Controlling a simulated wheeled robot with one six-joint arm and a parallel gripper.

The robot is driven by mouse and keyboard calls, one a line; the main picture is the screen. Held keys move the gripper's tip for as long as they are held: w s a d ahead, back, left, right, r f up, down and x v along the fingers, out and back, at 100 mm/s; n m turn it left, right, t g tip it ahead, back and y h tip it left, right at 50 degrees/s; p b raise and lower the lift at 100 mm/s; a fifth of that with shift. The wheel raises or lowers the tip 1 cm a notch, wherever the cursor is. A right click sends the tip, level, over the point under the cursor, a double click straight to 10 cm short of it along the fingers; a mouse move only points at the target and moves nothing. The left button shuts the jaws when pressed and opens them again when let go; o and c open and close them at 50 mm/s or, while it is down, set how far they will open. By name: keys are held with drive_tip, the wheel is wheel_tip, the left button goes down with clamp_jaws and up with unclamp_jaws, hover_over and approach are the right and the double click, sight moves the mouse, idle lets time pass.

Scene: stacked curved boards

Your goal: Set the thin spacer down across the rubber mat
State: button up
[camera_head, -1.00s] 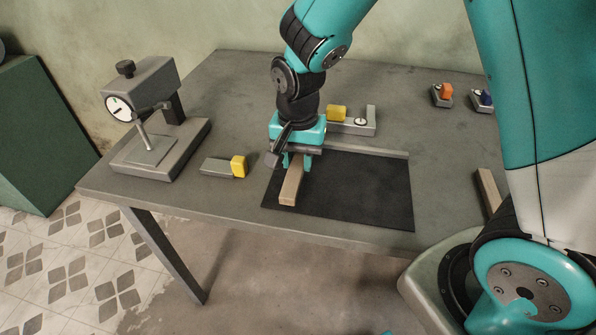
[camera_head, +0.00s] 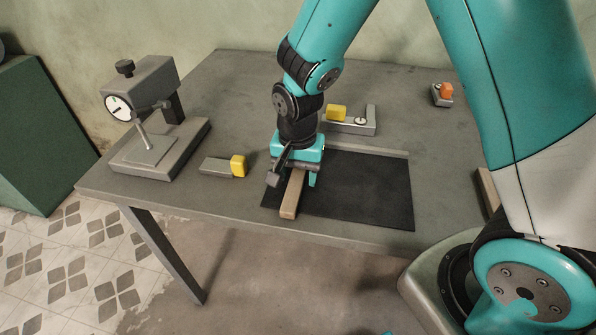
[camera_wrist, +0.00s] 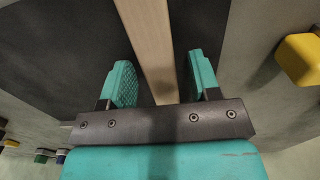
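The thin spacer (camera_head: 293,196), a pale wooden strip, lies across the black rubber mat (camera_head: 360,190) near its left side, running back to front. Its near end is at the mat's front edge, and its far part is hidden under my gripper. My gripper (camera_head: 299,176) is low over the spacer. In the wrist view the spacer (camera_wrist: 158,50) passes between the two teal fingers of my gripper (camera_wrist: 162,80), with gaps on both sides. The fingers are open.
A dial gauge stand (camera_head: 155,125) is at the left. A yellow-ended grey block (camera_head: 222,167) lies left of the mat. A grey gauge fixture (camera_head: 358,122) with a yellow piece is behind it. Another wooden piece (camera_head: 488,188) is partly hidden by my arm at the right.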

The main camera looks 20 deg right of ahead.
sight(298, 175)
wheel_tip(298, 175, up, 12)
drive_tip(key=s+a+r+n+y, duration=0.2)
drive_tip(key=s+r+n, duration=0.2)
drive_tip(key=s+n, duration=0.3)
drive_tip(key=s+a+r+n+y, duration=0.2)
drive_tip(key=s+r+n, duration=0.2)
drive_tip(key=s+n, duration=0.3)
drive_tip(key=s, duration=0.4)
drive_tip(key=shift+s+a, duration=0.25)
drive_tip(key=shift+s, duration=0.05)
drive_tip(key=shift+d, duration=0.1)
